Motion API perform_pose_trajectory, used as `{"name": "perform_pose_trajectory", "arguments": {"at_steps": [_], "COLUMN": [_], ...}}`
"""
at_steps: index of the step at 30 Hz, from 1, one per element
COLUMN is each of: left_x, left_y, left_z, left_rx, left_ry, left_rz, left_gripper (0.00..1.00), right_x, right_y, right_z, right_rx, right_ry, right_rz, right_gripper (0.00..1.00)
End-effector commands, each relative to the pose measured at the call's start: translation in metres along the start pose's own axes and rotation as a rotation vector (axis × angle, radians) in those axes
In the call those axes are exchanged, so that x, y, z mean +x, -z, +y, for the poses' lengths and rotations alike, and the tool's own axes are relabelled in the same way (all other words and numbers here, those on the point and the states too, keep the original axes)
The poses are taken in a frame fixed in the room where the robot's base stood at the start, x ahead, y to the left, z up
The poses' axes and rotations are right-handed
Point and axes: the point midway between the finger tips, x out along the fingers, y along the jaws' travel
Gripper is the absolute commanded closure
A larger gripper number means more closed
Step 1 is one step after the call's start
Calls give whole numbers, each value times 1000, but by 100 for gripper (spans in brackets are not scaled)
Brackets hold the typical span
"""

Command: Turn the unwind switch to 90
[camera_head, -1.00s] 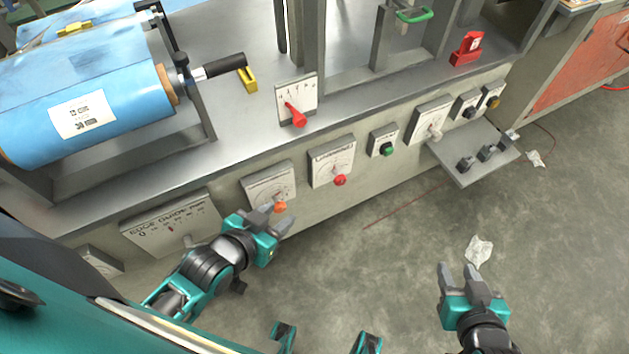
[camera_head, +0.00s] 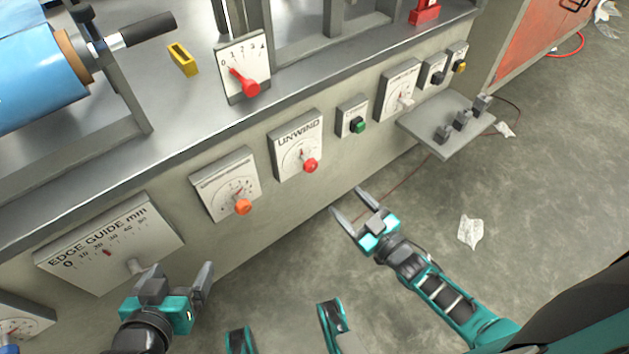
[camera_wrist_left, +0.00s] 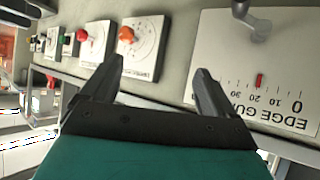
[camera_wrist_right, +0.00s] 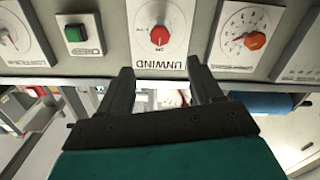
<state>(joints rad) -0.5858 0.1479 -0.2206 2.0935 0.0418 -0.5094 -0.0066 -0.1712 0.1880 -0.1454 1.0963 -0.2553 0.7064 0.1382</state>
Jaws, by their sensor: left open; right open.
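The unwind switch (camera_head: 311,165) is a red-knobbed lever on a white plate labelled UNWIND (camera_head: 297,143), on the machine's front panel. In the right wrist view the red knob (camera_wrist_right: 159,35) shows ahead, between and beyond the fingertips. My right gripper (camera_head: 348,203) is open and empty, below and to the right of the unwind plate, apart from it. It also shows in the right wrist view (camera_wrist_right: 158,77). My left gripper (camera_head: 180,277) is open and empty in front of the edge guide plate (camera_head: 108,245). The left wrist view shows it too (camera_wrist_left: 160,65). The switch's exact angle is hard to read.
An orange-knobbed dial (camera_head: 243,206) sits left of the unwind plate, and a green button (camera_head: 358,126) to its right. A small shelf (camera_head: 455,150) juts out farther right. A red lever (camera_head: 249,88) stands above. The floor before the panel is mostly clear.

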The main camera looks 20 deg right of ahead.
Motion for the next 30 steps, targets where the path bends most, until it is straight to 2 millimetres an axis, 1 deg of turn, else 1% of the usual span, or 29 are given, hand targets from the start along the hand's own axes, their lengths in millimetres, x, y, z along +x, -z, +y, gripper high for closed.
{"name": "perform_pose_trajectory", "arguments": {"at_steps": [1,5,8,14,18,21,25,30], "left_x": [2,3,5,11,14,15,16,15], "left_y": [-2,-2,-5,-15,-14,-14,-14,-10], "left_z": [0,1,1,3,6,9,11,11], "left_rx": [-1,-2,-3,-5,-7,-8,-8,-8], "left_ry": [-1,-3,-4,-10,-19,-25,-30,-30], "left_rz": [2,3,2,-11,-3,-2,-1,5], "left_gripper": [12,12,12,12,12,12,12,12], "right_x": [3,16,34,77,102,115,126,129], "right_y": [-3,-2,-2,-2,-2,-2,-1,0], "right_z": [0,0,0,-1,-1,-1,-1,0], "right_rx": [-2,-2,-2,-1,-2,0,-1,-1], "right_ry": [2,4,3,3,4,3,4,4], "right_rz": [8,15,16,15,14,13,12,10], "right_gripper": [35,35,35,35,35,35,35,35]}}
